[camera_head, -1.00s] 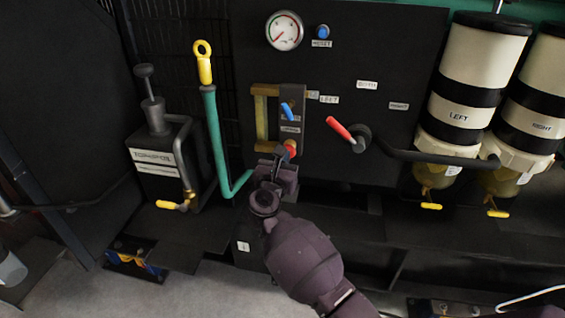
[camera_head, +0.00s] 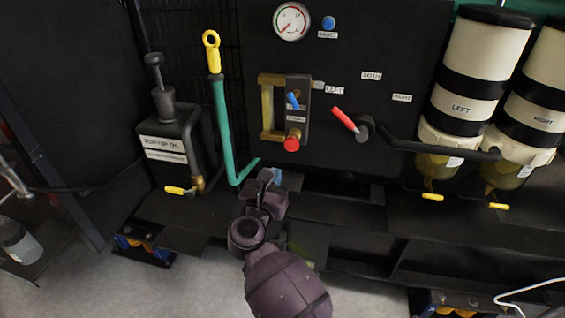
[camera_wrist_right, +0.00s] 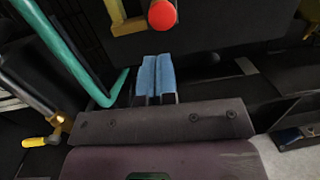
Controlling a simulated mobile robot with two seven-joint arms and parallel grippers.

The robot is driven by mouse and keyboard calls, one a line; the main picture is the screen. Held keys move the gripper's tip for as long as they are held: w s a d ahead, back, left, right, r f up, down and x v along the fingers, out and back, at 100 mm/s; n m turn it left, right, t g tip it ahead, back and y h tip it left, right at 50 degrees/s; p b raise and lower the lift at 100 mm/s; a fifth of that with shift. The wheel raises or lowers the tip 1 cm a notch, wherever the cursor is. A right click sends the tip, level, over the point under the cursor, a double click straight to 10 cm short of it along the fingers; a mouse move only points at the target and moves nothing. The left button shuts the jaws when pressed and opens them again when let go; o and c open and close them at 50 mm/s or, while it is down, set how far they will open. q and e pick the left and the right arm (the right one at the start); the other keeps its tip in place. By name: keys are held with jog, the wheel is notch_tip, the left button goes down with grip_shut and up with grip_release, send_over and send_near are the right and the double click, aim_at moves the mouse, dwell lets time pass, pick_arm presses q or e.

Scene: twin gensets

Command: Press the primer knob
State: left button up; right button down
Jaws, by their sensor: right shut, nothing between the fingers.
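A red round knob (camera_head: 291,144) sits at the bottom of a small dark plate with a blue lever (camera_head: 292,101) above it and a yellow frame beside it. I take the red knob to be the primer knob; its label is too small to read. It also shows at the top of the right wrist view (camera_wrist_right: 162,15). My right gripper (camera_head: 272,175) is below and left of the knob, apart from it. Its blue-tipped fingers (camera_wrist_right: 156,77) are shut together and empty. My left gripper is not in view.
A red-handled lever (camera_head: 345,120) sticks out right of the plate. A green tube with a yellow ring (camera_head: 221,130) stands left of my gripper. An oil can (camera_head: 172,140) is further left. Two filter canisters, left (camera_head: 472,85) and right (camera_head: 538,100), hang at the right.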

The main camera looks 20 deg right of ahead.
jog(key=shift+v, duration=1.4)
